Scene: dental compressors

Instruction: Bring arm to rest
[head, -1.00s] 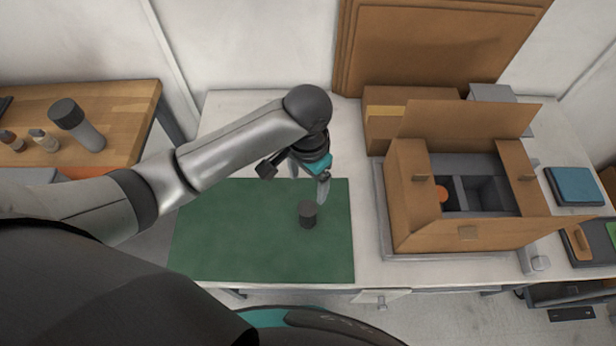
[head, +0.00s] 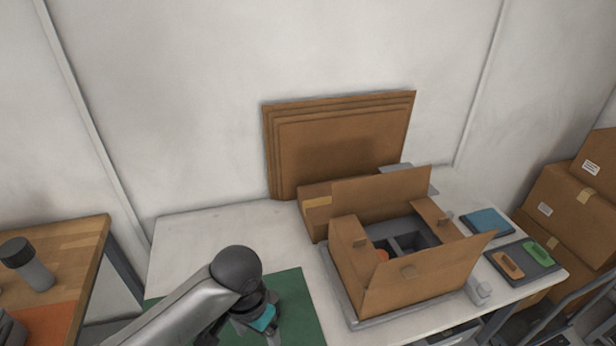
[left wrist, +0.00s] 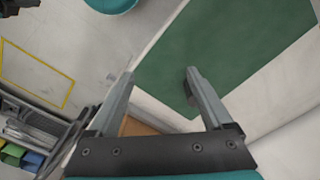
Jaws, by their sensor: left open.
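My left arm comes in from the bottom left in the head view. Its gripper (head: 262,328) is low in the picture, over the green mat (head: 295,300), and its tips are cut off or hidden there. In the left wrist view the gripper (left wrist: 160,74) has its two fingers wide apart, with nothing between the tips. The green mat (left wrist: 235,50) lies beyond them on the white table. A small dark object (left wrist: 189,97) shows partly behind the right-hand finger. My right gripper cannot be made out in these views.
An open cardboard box (head: 420,285) with grey dividers and an orange item stands right of the mat. Flat cardboard sheets (head: 345,150) lean on the wall. A blue item (head: 487,222) and a dark tray (head: 540,258) lie farther right. A wooden table (head: 75,245) is left.

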